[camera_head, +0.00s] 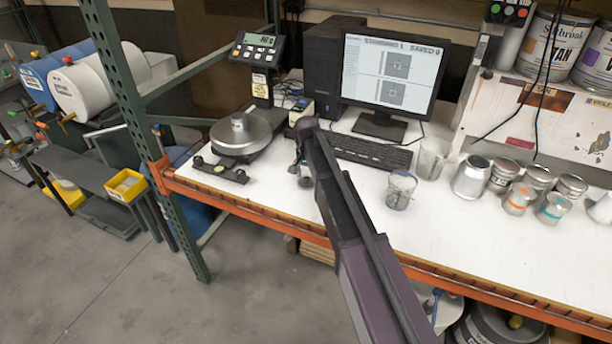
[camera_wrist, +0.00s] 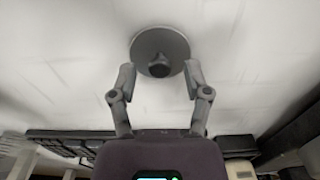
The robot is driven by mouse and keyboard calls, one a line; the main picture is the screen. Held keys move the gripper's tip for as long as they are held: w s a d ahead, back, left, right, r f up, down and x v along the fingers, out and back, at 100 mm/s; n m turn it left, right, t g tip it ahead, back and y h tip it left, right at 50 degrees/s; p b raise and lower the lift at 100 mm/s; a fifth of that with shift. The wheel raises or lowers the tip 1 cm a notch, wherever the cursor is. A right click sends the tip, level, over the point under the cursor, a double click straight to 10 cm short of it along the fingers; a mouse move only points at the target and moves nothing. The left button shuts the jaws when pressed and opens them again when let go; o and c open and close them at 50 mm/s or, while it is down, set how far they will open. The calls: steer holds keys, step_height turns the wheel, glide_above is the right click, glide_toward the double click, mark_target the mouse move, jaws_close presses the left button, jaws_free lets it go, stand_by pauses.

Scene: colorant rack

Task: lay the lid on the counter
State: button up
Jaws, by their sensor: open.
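The lid (camera_wrist: 160,40) is a round grey disc with a dark knob in its middle. In the wrist view it lies against the white counter (camera_wrist: 60,60), knob towards me, and appears to rest flat on it. My gripper (camera_wrist: 159,78) is open, with its two fingers apart on either side of the knob and no visible contact. In the camera_head view my gripper (camera_head: 302,168) is over the white counter (camera_head: 340,210), left of the keyboard. My arm covers much of that spot, so the lid is hard to make out there.
A scale (camera_head: 246,135) stands left of my gripper, with a dark flat bar (camera_head: 220,170) before it. The keyboard (camera_head: 366,152), monitor (camera_head: 392,75) and clear cup (camera_head: 400,190) are to the right, with several metal cans further right. The counter's orange front edge (camera_head: 250,213) is close.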

mark_target(307, 178)
step_height(307, 178, up, 11)
steer(key=p, duration=1)
steer(key=shift+d, duration=0.1)
stand_by(0.7)
steer(key=s+d+n, duration=0.4)
steer(key=s+d, duration=1.8)
steer(key=s, duration=0.4)
steer(key=shift+d, duration=0.35)
steer(key=shift+f+b, duration=1.7)
steer(key=shift+f, duration=0.25)
